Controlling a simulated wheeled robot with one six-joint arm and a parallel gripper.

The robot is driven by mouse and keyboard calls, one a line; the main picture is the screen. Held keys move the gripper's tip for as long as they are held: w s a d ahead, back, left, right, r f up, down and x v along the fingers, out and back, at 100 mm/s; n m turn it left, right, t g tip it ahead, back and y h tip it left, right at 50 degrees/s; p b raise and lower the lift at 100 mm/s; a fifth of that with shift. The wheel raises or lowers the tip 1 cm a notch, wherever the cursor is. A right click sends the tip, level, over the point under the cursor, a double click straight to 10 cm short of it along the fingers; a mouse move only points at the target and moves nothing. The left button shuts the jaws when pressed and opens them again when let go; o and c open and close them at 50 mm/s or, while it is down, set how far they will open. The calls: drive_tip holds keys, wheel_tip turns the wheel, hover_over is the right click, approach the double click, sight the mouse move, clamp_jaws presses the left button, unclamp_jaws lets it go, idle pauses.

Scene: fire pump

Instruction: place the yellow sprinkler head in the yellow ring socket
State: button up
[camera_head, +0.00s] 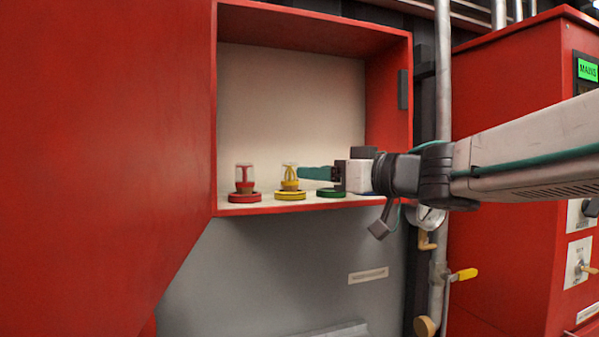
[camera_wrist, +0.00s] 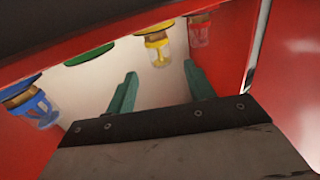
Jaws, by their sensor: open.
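The yellow sprinkler head (camera_head: 290,176) stands upright in the yellow ring socket (camera_head: 290,195) on the cabinet shelf. In the wrist view, the picture is upside down, with the yellow sprinkler head (camera_wrist: 157,47) at the yellow ring (camera_wrist: 153,29). My gripper (camera_head: 301,173) reaches in from the right, with its green fingers level and the tips close to the yellow head's right side. In the wrist view my gripper (camera_wrist: 160,69) is open, with nothing held between its fingers. Whether a fingertip touches the head cannot be told.
A red sprinkler head (camera_head: 244,176) stands in a red ring (camera_head: 244,198) at left. A green ring (camera_head: 331,193) is empty below my gripper. A blue sprinkler head (camera_wrist: 40,108) is at right in the cabinet, mostly hidden in the head view. Red cabinet walls (camera_head: 390,130) enclose the shelf.

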drive_tip(key=shift+v, duration=1.2)
drive_tip(key=s+d+f+m+t+h, duration=0.1)
drive_tip(key=d+f+m+h, duration=0.5)
drive_tip(key=d, duration=0.3)
drive_tip(key=s+d+f+m+t+h, duration=0.15)
drive_tip(key=d+f+m+h, duration=0.3)
drive_tip(key=d+h, duration=0.45)
drive_tip(key=s+f+g+y, duration=0.1)
drive_tip(key=s+f+g, duration=0.5)
drive_tip(key=s+f, duration=0.3)
drive_tip(key=s+a+f+n+g, duration=0.1)
drive_tip(key=s+f+g, duration=0.6)
drive_tip(key=s, duration=0.8)
wheel_tip(320, 180, down, 2)
drive_tip(key=shift+f+y, duration=0.2)
drive_tip(key=shift+y, duration=0.2)
